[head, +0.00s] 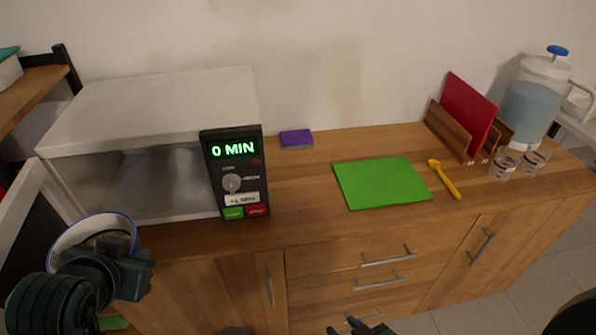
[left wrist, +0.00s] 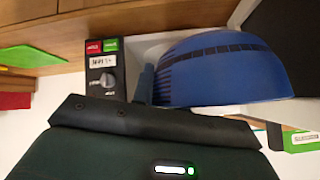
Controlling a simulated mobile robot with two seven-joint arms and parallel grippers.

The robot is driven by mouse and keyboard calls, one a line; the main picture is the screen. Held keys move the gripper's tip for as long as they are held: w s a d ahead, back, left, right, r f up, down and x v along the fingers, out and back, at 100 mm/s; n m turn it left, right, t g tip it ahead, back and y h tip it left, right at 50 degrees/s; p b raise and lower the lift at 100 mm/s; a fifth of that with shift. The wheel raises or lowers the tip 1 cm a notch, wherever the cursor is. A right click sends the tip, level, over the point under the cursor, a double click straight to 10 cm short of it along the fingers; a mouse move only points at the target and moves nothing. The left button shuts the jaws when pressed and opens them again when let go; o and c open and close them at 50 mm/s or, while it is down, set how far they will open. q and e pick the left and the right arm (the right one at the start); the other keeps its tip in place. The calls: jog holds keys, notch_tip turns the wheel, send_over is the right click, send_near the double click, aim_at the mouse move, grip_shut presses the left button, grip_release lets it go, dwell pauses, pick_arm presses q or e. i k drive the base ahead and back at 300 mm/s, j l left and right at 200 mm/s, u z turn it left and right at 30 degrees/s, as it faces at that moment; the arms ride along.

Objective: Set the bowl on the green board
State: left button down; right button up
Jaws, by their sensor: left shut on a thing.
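The bowl (head: 88,229) is pale inside with a blue rim. It is at the lower left of the head view, in front of the open microwave. My left gripper (head: 128,268) is shut on it and hides part of it. In the left wrist view the bowl (left wrist: 220,70) shows its blue outside with a dark striped band. The green board (head: 382,182) lies flat and empty on the counter, right of the microwave. My right gripper (head: 360,328) shows only partly at the bottom edge, away from the board; its opening is unclear.
The microwave (head: 160,88) has its door (head: 30,225) open at left; its panel (head: 237,170) reads 0 MIN. A purple sponge (head: 296,139) lies behind the board. A yellow spoon (head: 445,180), glass jars (head: 503,165), a rack with a red board (head: 466,112) and a water dispenser (head: 535,100) stand right.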

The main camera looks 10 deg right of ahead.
aim_at(371, 181)
jog(key=l+z, duration=0.3)
jog(key=l, duration=0.3)
jog(key=i+l+z, duration=0.5)
jog(key=i, duration=0.2)
